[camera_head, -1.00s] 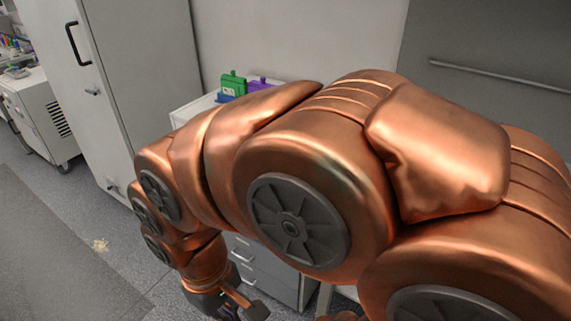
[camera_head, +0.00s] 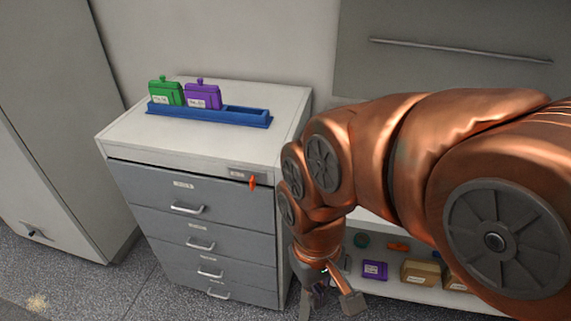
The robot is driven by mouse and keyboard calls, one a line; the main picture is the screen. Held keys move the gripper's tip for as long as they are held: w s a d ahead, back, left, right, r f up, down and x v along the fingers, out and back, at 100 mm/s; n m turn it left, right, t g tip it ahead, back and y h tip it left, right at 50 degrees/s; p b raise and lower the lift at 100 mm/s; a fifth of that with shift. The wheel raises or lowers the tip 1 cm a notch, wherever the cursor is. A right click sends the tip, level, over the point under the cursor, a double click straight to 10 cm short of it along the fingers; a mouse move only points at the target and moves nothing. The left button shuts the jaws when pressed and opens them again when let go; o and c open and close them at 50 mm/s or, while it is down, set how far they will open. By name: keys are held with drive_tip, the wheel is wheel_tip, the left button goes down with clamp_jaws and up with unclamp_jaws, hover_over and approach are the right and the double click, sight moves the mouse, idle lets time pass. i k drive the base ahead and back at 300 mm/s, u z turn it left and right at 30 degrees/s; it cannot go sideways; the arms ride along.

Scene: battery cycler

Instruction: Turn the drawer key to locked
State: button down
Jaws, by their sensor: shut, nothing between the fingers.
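The orange drawer key (camera_head: 252,184) sits at the upper right front of the grey drawer cabinet (camera_head: 205,151), beside a small label. Its handle looks roughly upright. The top drawer (camera_head: 235,208) is just below and left of it and looks closed. My gripper (camera_head: 332,302) hangs at the lower middle of the picture, right of the cabinet and lower than the key. It is shut and empty, clear of the key. My copper arm fills the right side, but the key is in plain view.
On the cabinet top, a blue tray (camera_head: 258,121) holds a green pack (camera_head: 168,94) and a purple pack (camera_head: 203,97). A low shelf (camera_head: 410,293) with boxes and small items is behind my arm at right. A tall cabinet (camera_head: 50,110) stands at left. Floor shows at lower left.

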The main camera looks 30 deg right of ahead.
sight(252, 181)
drive_tip(key=z, duration=0.1)
drive_tip(key=k, duration=1.3)
drive_tip(key=u, duration=0.8)
drive_tip(key=i, duration=1.55)
drive_tip(key=z, duration=0.2)
